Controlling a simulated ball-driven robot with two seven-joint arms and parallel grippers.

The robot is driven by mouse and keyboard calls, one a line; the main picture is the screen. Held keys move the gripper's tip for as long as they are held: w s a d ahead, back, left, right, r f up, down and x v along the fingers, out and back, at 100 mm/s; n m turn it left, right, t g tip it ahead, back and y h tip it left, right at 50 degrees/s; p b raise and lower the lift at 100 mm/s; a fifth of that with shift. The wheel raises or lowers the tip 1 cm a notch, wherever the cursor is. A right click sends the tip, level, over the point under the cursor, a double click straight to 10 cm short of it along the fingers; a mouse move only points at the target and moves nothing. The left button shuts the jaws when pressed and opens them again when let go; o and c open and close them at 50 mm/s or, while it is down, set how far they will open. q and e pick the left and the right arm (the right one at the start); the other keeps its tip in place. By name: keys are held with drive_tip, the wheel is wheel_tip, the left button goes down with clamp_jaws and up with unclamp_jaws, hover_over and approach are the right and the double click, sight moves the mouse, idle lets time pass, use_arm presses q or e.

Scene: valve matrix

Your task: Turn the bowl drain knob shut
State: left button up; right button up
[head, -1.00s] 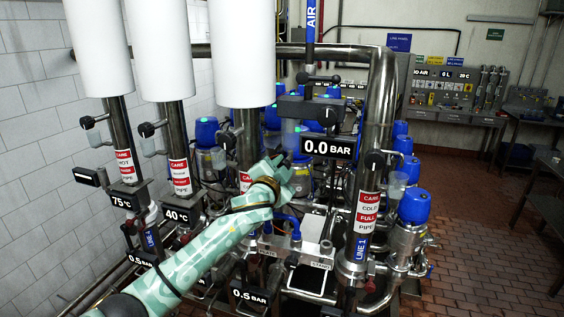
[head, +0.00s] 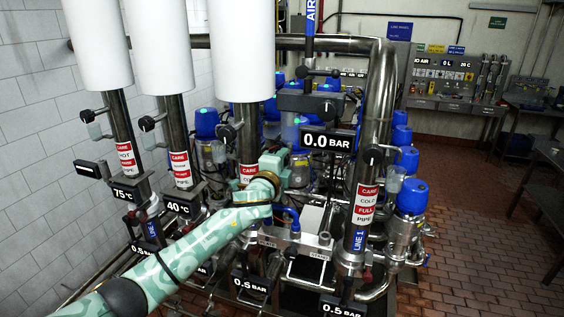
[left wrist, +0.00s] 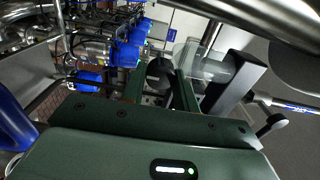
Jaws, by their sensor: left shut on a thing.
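My left gripper (head: 294,163) reaches into the pipework just below and left of the 0.0 BAR display; its fingertips are hard to make out there. In the left wrist view its two dark green fingers (left wrist: 160,85) stand on either side of a dark round knob (left wrist: 160,71), and they are shut on it. A clear cylindrical bowl (left wrist: 203,64) is just right of the knob, beside the right finger. The knob's marks and turn angle cannot be read, and I cannot pick it out in the head view. My right gripper is not in view.
The 0.0 BAR display (head: 327,141) hangs close above my gripper. A thick vertical pipe labelled LINE 1 (head: 362,220) stands to its right. Several blue-capped valves (head: 412,198) crowd around. The brick floor (head: 480,235) at right is clear.

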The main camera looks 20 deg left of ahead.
use_arm(q)
drive_tip(key=shift+f, duration=0.1)
idle(0.4)
drive_tip(key=o, duration=1)
drive_tip(key=shift+d, duration=0.1)
drive_tip(key=s+b, duration=0.1)
drive_tip(key=s, duration=0.4)
drive_tip(key=s+b, duration=0.1)
drive_tip(key=s, duration=0.5)
drive_tip(key=s+b, duration=0.1)
drive_tip(key=s, duration=0.4)
drive_tip(key=shift+s+a, duration=0.15)
drive_tip(key=shift+a, duration=0.15)
